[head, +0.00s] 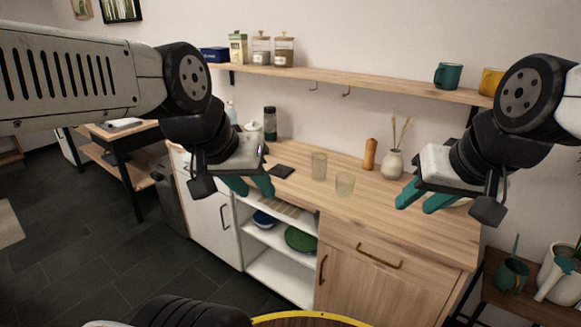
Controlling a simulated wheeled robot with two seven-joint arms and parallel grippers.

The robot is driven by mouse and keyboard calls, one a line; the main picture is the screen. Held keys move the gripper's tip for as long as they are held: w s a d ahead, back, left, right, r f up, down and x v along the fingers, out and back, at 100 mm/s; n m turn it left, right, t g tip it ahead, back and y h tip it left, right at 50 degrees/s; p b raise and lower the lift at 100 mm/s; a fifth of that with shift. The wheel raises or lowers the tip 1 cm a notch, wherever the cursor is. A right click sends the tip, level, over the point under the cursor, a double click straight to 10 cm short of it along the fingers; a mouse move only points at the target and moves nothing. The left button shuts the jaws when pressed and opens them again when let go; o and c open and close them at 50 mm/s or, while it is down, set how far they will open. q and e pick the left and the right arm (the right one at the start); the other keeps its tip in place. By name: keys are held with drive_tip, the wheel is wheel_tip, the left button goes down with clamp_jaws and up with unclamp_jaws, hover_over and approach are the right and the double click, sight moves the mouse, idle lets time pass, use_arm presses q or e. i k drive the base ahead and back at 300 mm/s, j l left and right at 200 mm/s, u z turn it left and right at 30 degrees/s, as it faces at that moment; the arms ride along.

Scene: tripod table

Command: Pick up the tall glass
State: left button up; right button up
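Two clear, faintly tinted glasses stand upright on the wooden counter. The one further back and left (319,167) looks slightly taller and narrower, so it seems to be the tall glass. The other glass (344,185) stands just in front of it and to its right. My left gripper (252,186) has teal fingers, spread apart and empty, in front of the counter and left of both glasses. My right gripper (424,199) is also open and empty, to the right of the glasses. Neither gripper appears to touch anything.
A white vase (393,164) and a wooden mill (370,154) stand behind and right of the glasses. A dark bottle (270,123) and a black square pad (282,171) are left. A wall shelf (350,81) runs above. The counter's front right is clear.

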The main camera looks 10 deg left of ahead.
sight(318, 160)
drive_tip(key=i+j+u, duration=0.1)
drive_tip(key=i, duration=0.25)
drive_tip(key=i+j, duration=0.3)
drive_tip(key=i+j+u, duration=0.15)
drive_tip(key=i, duration=0.3)
